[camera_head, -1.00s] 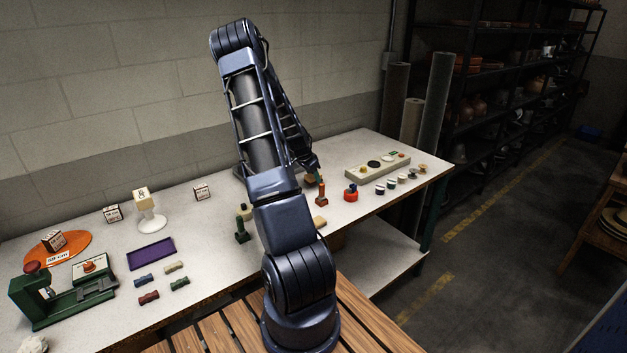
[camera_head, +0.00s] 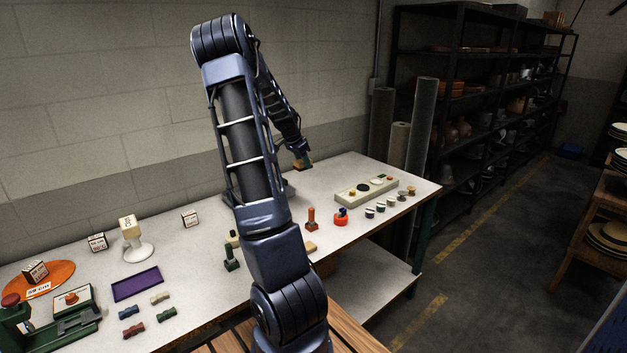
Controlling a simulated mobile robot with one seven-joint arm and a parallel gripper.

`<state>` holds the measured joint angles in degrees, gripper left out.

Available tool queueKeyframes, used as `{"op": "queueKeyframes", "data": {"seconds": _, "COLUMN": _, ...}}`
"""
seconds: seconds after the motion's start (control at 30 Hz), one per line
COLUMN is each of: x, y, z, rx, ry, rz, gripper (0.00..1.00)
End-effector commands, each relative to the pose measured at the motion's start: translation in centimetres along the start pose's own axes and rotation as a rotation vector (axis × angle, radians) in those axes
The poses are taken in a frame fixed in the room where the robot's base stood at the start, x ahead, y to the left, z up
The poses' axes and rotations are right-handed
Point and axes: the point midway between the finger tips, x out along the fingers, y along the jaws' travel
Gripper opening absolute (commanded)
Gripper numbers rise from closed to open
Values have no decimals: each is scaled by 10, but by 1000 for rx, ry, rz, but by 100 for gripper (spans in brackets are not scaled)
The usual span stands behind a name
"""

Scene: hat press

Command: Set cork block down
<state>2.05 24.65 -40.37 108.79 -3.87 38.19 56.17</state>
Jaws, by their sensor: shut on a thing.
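My gripper (camera_head: 300,153) is above the back part of the white workbench, beyond the orange-handled stamp in the picture. It is shut on a small brown block with a greenish part beside it, which I take to be the cork block (camera_head: 304,163). It is small in this view, so its exact outline is unclear. It appears held above the tabletop, apart from it. A tan block (camera_head: 311,246) lies on the bench, partly hidden by my arm.
A purple tray (camera_head: 137,284) and a green press (camera_head: 50,325) are left. Bare bench (camera_head: 325,180) shows behind the dish.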

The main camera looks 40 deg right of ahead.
Motion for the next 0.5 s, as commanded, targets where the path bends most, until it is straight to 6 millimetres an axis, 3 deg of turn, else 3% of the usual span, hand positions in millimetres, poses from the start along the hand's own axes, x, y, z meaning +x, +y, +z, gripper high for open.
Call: {"op": "queueKeyframes", "data": {"seconds": 0.5, "x": 37, "y": -57, "z": -107, "rx": -16, "ry": 16, "rz": 5, "gripper": 21}}
